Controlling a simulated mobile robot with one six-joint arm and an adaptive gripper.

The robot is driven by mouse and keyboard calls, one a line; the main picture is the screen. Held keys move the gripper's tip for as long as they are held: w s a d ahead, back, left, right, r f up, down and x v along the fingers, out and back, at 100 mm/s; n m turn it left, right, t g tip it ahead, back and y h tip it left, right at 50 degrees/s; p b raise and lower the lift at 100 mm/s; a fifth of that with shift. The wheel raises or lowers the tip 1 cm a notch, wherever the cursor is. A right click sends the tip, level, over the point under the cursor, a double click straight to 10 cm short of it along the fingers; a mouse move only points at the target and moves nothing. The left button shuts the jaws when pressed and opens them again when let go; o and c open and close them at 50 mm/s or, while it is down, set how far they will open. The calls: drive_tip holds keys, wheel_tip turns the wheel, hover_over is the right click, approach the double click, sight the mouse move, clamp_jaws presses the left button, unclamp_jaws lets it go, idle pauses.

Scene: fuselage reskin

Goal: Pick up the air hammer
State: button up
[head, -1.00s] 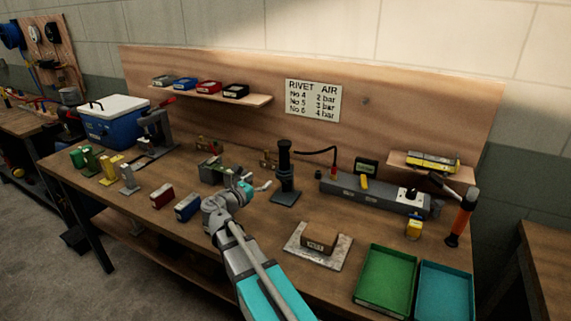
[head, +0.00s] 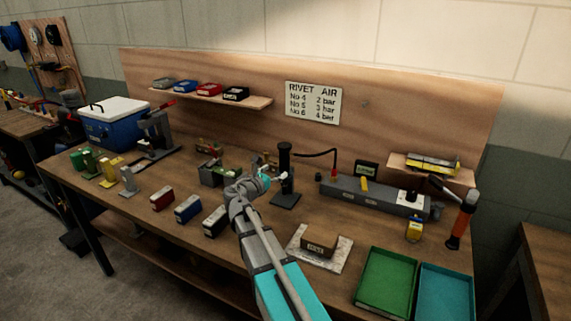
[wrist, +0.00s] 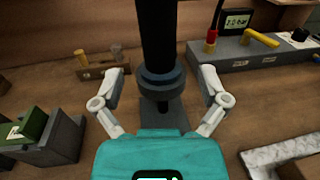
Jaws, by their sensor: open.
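A black upright tool that looks like the air hammer (head: 284,160) stands in a small dark flat-based stand (head: 286,200) near the middle of the bench. In the wrist view the air hammer (wrist: 158,40) rises between my fingers, with a blue-grey collar low on it. My gripper (head: 268,180) is open beside it in the head view. In the wrist view my gripper (wrist: 162,76) has one finger on each side of the tool, with visible gaps. The tool's top is cut off there.
A long grey air unit (head: 375,195) with a gauge and yellow lever stands right of the tool; a dark hose arches between them. A brown block on a pale plate (head: 300,252), a green tray (head: 362,290) and a teal tray (head: 445,300) lie front right. Small boxes (head: 187,207) stand left.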

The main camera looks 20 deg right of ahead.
sight(281, 166)
drive_tip(key=shift+w+d, duration=0.1)
drive_tip(key=shift+d, duration=0.15)
drive_tip(key=shift+w+d, duration=0.1)
drive_tip(key=shift+x, duration=2.5)
drive_tip(key=shift+r, duration=0.15)
drive_tip(key=shift+c, duration=0.3)
drive_tip(key=shift+w, duration=0.1)
clamp_jaws()
